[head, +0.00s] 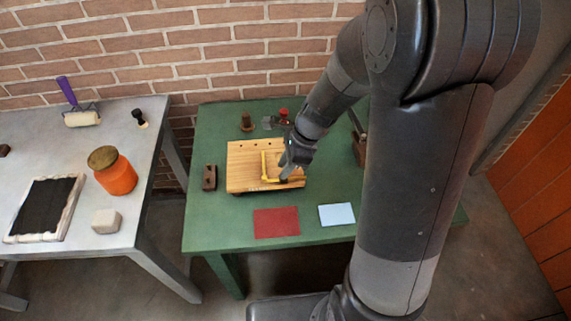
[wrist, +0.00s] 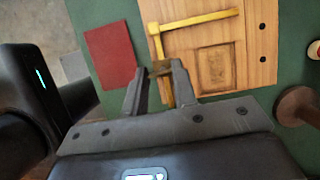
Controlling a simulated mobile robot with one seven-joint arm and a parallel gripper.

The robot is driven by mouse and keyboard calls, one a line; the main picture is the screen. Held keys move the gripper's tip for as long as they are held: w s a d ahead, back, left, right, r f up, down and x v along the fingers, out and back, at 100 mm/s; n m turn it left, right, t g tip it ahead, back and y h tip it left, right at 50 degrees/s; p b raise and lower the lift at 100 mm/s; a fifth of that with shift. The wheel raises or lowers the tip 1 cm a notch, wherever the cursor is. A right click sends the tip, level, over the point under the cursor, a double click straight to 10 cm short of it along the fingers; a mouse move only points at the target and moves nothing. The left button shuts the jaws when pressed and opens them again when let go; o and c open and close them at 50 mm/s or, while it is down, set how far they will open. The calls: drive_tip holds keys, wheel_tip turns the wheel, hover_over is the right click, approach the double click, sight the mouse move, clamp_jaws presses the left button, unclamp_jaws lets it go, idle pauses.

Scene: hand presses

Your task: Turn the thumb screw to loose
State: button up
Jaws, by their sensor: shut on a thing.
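A pale wooden board (head: 243,158) lies on the green table and carries a yellow L-shaped guide (head: 265,166). In the wrist view the guide (wrist: 205,19) lies along the board (wrist: 255,45), beside a darker recessed rectangle (wrist: 214,68). My gripper (head: 287,173) reaches down over the right front part of the board. In the wrist view my gripper (wrist: 160,74) is shut on a small brass-brown piece (wrist: 161,67), which looks like the thumb screw, at one arm of the guide. The fingers hide most of it, so its turn cannot be told.
A red sheet (head: 276,222) and a light blue sheet (head: 337,214) lie in front of the board. A dark block (head: 209,178) stands left of it. Behind are a brown knobbed piece (head: 246,122) and a red-topped item (head: 283,115). A grey table (head: 95,230) stands left.

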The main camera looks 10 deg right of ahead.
drive_tip(key=n, duration=0.2)
drive_tip(key=n+g, duration=0.1)
drive_tip(key=shift+w+n+g, duration=0.15)
drive_tip(key=shift+n+g, duration=0.15)
drive_tip(key=shift+n, duration=0.1)
drive_tip(key=n+g+h, duration=0.1)
drive_tip(key=n, duration=0.3)
drive_tip(key=shift+w+n, duration=0.1)
drive_tip(key=shift+n, duration=0.2)
drive_tip(key=n+h, duration=0.1)
drive_tip(key=n, duration=0.1)
drive_tip(key=n+g, duration=0.1)
drive_tip(key=n, duration=0.1)
drive_tip(key=shift+w+a+n+h, duration=0.1)
drive_tip(key=shift+a+n+h, duration=0.05)
drive_tip(key=shift+n+h, duration=0.2)
drive_tip(key=shift+a+n+g+h, duration=0.15)
drive_tip(key=shift+n+h, duration=0.3)
drive_tip(key=shift+n, duration=0.7)
drive_tip(key=shift+n+g+h, duration=0.25)
drive_tip(key=shift+n+h, duration=0.15)
drive_tip(key=shift+n, duration=0.7)
drive_tip(key=o, duration=1)
